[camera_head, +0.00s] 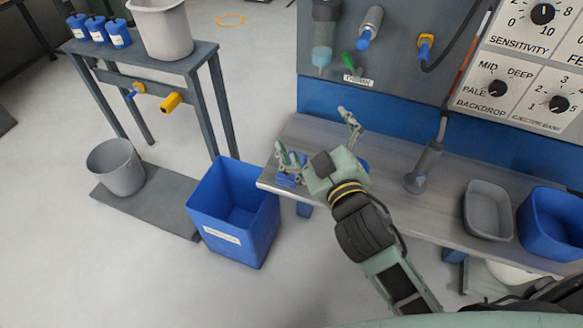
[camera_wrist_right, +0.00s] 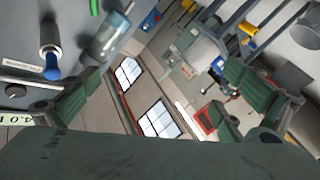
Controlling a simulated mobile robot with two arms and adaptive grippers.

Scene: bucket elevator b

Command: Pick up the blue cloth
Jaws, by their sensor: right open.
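A small blue item (camera_head: 288,180), which looks like the folded blue cloth, lies at the left end of the grey metal bench (camera_head: 400,185). A finger of my right gripper (camera_head: 314,133) partly covers it in the head view. The gripper is above the bench's left end, its fingers spread wide and nothing between them. In the right wrist view the right gripper (camera_wrist_right: 160,85) also shows open and empty; the cloth does not show there. Whether the finger touches the cloth I cannot tell. My left gripper is not in view.
A blue bin (camera_head: 235,240) stands on the floor left of the bench. A grey tray (camera_head: 488,210) and a blue tub (camera_head: 553,222) sit at the bench's right. The control panel (camera_head: 400,60) rises behind.

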